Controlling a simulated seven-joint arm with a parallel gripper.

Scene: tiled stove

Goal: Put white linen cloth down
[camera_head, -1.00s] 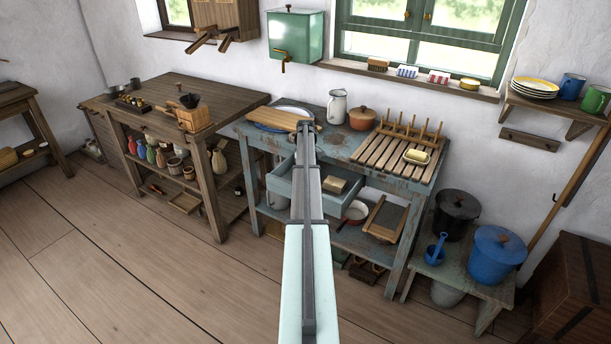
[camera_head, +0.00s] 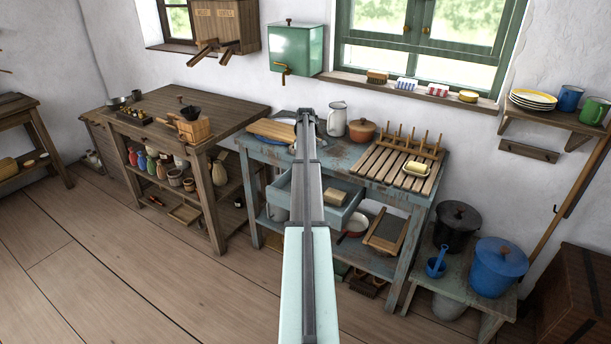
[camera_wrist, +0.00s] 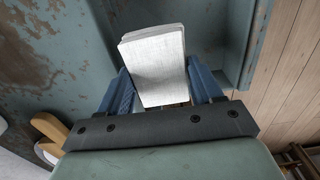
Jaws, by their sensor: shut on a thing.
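The white linen cloth (camera_wrist: 155,68) is a folded pale block in the wrist view. My gripper (camera_wrist: 157,92) is shut on it, with a blue finger on each side. The cloth is in front of the worn blue-grey table (camera_wrist: 60,50); I cannot tell whether it touches it. In the head view my gripper (camera_head: 306,117) is over the back left of the blue table (camera_head: 345,150), mostly hidden by my arm. I cannot make out the cloth there.
An open drawer (camera_head: 345,213) holding a yellowish block (camera_head: 335,196) sticks out below the tabletop. A wooden board (camera_head: 270,130) lies left of my gripper. A white jug (camera_head: 337,120), a brown pot (camera_head: 362,131) and a slatted rack (camera_head: 385,163) stand to the right.

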